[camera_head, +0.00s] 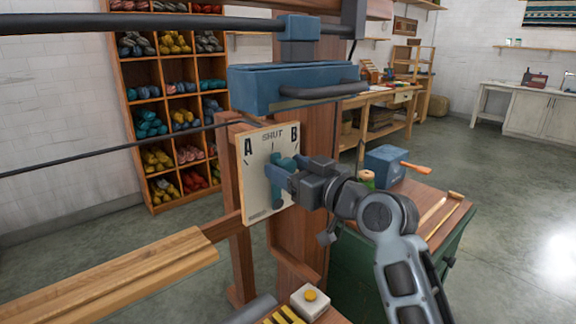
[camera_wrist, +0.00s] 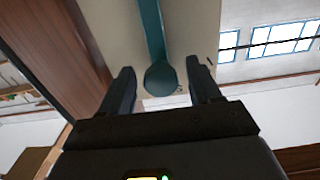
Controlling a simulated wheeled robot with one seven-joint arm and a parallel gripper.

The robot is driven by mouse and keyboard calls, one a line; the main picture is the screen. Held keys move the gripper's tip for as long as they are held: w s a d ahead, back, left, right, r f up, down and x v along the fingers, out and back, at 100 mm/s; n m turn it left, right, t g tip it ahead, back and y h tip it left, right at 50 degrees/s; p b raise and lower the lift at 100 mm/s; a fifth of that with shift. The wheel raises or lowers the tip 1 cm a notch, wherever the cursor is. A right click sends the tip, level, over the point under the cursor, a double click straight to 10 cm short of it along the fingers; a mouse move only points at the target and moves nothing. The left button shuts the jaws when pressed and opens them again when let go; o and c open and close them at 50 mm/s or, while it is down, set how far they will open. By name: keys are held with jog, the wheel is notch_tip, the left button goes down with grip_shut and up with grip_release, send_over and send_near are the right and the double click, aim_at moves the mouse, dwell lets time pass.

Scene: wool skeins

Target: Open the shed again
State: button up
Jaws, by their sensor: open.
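A pale plate (camera_head: 256,150) marked A, SHUT and B is fixed to the wooden loom post. A teal lever (camera_head: 277,193) is mounted on its face and stands close to upright under the word SHUT, partly hidden by my gripper. My gripper (camera_head: 281,176) is at the lever in the head view. In the wrist view its two dark fingers (camera_wrist: 160,72) are apart, with the lever's round teal knob (camera_wrist: 160,79) between them. Gaps show on both sides of the knob, so the fingers are not closed on it.
A blue block with a dark handle (camera_head: 300,88) is above the plate. A wooden beam (camera_head: 110,270) lies to the left. A green cabinet (camera_head: 370,265) with a blue box (camera_head: 385,163) stands right. A yellow-topped button box (camera_head: 310,299) is below.

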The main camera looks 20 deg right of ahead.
jog(key=shift+w+a, duration=0.1)
jog(key=shift+w, duration=0.25)
jog(key=shift+c, duration=0.4)
grip_shut()
